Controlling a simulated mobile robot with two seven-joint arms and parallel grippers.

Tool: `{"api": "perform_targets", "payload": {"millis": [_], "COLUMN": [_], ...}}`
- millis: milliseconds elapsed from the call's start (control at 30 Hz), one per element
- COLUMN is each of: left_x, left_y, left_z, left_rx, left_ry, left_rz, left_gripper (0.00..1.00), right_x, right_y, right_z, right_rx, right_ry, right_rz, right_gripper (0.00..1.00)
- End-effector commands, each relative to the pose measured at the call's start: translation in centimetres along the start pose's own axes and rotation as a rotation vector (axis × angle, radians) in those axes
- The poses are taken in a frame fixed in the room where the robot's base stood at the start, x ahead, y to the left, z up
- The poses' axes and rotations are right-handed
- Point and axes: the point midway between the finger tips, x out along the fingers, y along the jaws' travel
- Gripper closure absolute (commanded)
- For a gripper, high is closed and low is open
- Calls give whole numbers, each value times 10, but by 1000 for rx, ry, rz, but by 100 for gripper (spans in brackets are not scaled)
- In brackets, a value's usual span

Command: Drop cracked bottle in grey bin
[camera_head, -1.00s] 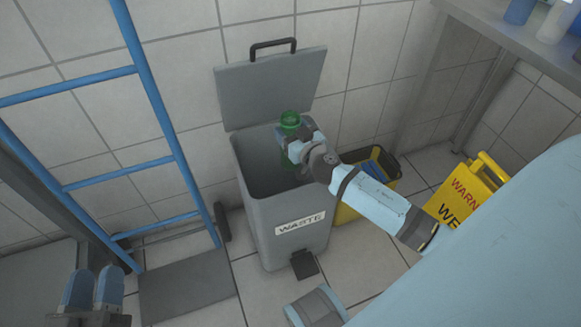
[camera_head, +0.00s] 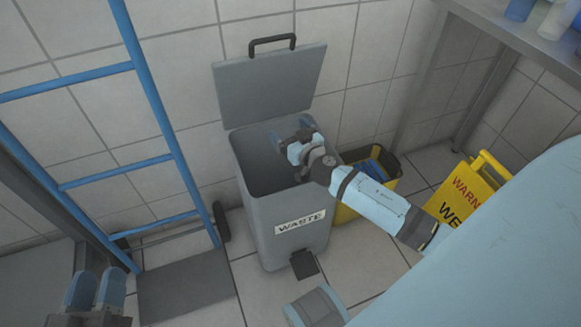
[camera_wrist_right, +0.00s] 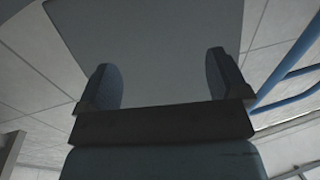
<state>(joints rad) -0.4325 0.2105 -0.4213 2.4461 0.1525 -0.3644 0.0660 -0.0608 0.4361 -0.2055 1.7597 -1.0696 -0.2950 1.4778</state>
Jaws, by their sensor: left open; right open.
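The grey bin (camera_head: 284,243), labelled WASTE, stands against the tiled wall with its lid (camera_head: 270,88) up. My right gripper (camera_head: 284,138) is over the bin's opening, open and empty. In the right wrist view its two fingers (camera_wrist_right: 162,85) are spread with nothing between them, and the grey lid (camera_wrist_right: 150,40) fills the space beyond. The green bottle does not show in any current view; the deep inside of the bin is partly hidden by its front wall and my right arm. My left gripper (camera_head: 96,290) is at the lower left, open and empty.
A blue ladder (camera_head: 160,115) stands left of the bin. A yellow bin (camera_head: 350,208) with blue contents is right of it, partly behind my right arm. A yellow warning sign (camera_head: 466,190) stands further right, below a shelf (camera_head: 520,30) with bottles.

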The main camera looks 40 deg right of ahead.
Motion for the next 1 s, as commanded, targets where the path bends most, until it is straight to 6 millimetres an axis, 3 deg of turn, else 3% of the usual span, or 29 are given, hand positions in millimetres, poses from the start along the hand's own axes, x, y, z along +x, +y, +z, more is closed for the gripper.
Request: {"api": "perform_targets", "payload": {"millis": [167,367,467,700,1000], "left_x": [-1,-4,-5,-17,-33], "left_y": [3,8,2,-23,-38], "left_z": [-18,-52,-45,1,33], "left_rx": [0,10,22,46,57], "left_ry": [46,147,95,-149,-310], "left_rz": [-6,-19,-50,-143,-197], "left_gripper": [57,57,57,57,57], "right_x": [0,0,0,0,0], "right_y": [0,0,0,0,0], "right_z": [-25,-74,-98,-155,-195], "right_rx": [0,1,0,0,-1], "right_ry": [2,3,2,3,1], "right_rz": [-1,-1,-1,-1,-1], "right_gripper": [7,7,7,7,7]}}
